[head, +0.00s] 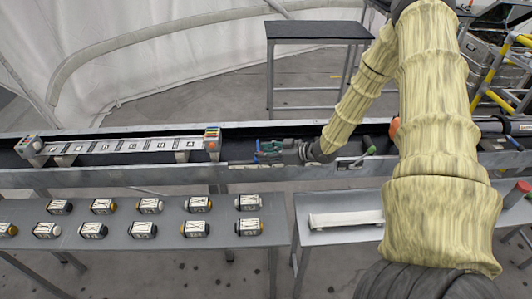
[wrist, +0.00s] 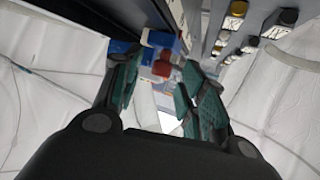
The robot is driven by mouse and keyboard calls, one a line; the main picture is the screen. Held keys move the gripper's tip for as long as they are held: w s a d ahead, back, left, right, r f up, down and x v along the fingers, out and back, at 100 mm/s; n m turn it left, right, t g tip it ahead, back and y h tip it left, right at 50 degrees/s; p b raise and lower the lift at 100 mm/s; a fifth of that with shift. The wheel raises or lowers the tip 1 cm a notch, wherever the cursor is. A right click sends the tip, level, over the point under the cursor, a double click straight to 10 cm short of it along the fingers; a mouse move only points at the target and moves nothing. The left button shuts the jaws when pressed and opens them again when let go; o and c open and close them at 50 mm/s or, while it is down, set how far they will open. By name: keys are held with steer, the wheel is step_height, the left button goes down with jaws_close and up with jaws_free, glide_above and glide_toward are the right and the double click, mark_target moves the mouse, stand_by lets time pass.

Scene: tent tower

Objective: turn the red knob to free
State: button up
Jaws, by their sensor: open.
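My gripper (head: 268,152) is open and reaches left along the dark trough, its teal fingers beside a small blue part (head: 257,147). In the wrist view, my gripper's two teal fingers (wrist: 163,90) stand apart, and a small red part (wrist: 162,68), which looks like the red knob, shows in the gap beyond them. Blue blocks (wrist: 158,40) are around it. I cannot tell whether either finger touches the red part. In the head view the knob is too small or hidden to make out, and its setting is not readable.
A long grey-railed trough (head: 120,175) crosses the view, with a labelled rack (head: 125,146) at its left. Several marked blocks (head: 149,205) stand on the grey front table (head: 170,243). A white bar (head: 345,219) lies on the right table. A red cylinder (head: 517,192) stands far right.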

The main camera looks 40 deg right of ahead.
steer(key=shift+w+a, duration=0.1)
jaws_close()
stand_by(0.3)
steer(key=shift+w+d+n+g+y, duration=0.1)
steer(key=shift+d+n+g+y, duration=0.05)
steer(key=shift+n+g+y, duration=0.55)
steer(key=shift+w+d+n+g+y, duration=0.1)
steer(key=shift+n+g+y, duration=0.35)
steer(key=shift+n, duration=0.35)
steer(key=shift+y, duration=0.25)
jaws_free()
